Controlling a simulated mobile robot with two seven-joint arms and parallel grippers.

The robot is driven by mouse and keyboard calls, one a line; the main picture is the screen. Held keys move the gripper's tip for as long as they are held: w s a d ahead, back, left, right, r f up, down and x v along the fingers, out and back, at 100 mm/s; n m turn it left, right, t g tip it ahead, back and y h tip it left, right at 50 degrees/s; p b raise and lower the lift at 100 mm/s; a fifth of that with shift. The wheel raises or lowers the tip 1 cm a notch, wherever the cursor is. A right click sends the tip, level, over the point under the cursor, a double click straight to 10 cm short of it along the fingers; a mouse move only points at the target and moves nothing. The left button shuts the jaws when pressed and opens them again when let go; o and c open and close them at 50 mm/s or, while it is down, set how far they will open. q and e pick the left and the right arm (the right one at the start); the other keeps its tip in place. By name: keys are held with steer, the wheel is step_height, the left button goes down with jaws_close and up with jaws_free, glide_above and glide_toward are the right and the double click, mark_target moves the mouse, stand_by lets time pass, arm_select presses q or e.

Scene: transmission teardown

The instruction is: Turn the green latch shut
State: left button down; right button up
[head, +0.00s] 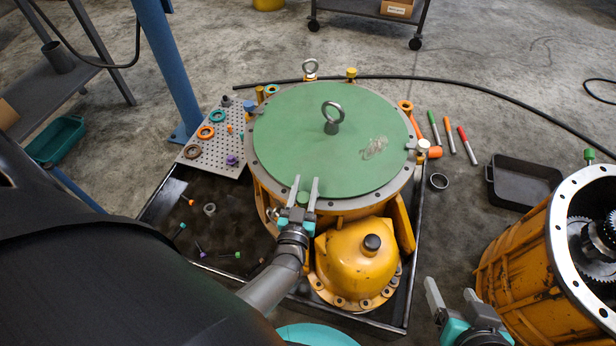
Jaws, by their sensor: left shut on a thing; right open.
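A small green latch (303,198) shows at the front rim of the round, green-covered housing (290,130). My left gripper (304,187) is shut on it, with one finger on each side, and the fingers hide much of it. How far the latch is turned cannot be told. My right gripper (453,296) is open and empty at the lower right, above the floor between the two housings.
An eyebolt (332,118) stands up from the green cover. A yellow domed casing (352,258) sits just in front of the housing. A second orange housing (515,255) with exposed gears stands at the right. A black tray (523,182) and several markers (450,135) lie on the floor.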

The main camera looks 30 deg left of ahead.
arm_select(q)
steer(key=shift+s+a+n+g+y, duration=0.15)
steer(key=shift+n+g+y, duration=0.35)
steer(key=shift+y, duration=0.4)
steer(key=shift+n+y, duration=0.3)
steer(key=shift+c, duration=2.2)
jaws_free()
